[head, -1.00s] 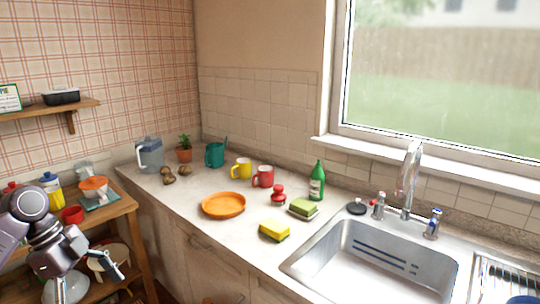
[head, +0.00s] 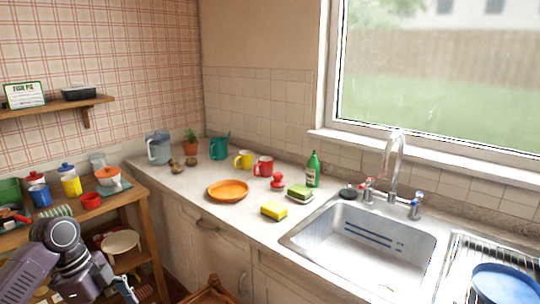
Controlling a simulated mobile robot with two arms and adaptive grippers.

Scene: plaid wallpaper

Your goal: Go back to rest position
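My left arm comes in at the lower left of the head view, in front of the wooden shelf unit (head: 150,222). Only a small part of my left gripper (head: 124,290) shows at the bottom edge, so I cannot tell whether it is open or shut. It is well apart from the counter (head: 180,184). My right gripper is out of the picture.
On the counter stand an orange plate (head: 228,190), a yellow mug (head: 244,160), a red mug (head: 264,167), a yellow sponge (head: 274,211) and a green bottle (head: 313,169). The sink (head: 365,240) is empty. A wicker basket (head: 208,292) is below the counter.

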